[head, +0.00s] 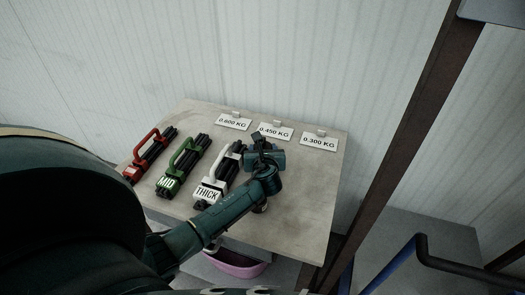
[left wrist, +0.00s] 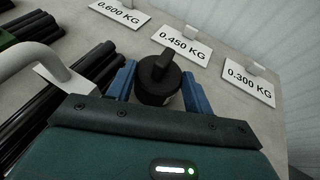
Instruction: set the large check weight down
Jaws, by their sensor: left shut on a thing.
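The large check weight (left wrist: 158,82) is a black cylinder with a narrower knob on top, upright between the blue fingers of my left gripper (left wrist: 158,92). In the head view the weight (head: 261,141) shows dark just beyond my left gripper (head: 264,156), over the right part of the table, in front of the 0.450 KG card (head: 275,131). My left gripper is shut on it. The weight's underside is hidden, so I cannot tell if it touches the table. My right gripper is not in view.
The table (head: 300,210) also bears a 0.600 KG card (head: 233,122), a 0.300 KG card (head: 319,141), and red (head: 133,173), green MID (head: 168,184) and white THICK (head: 207,194) rod carriers at left. The table's right side is bare. A pink bin (head: 236,264) is below.

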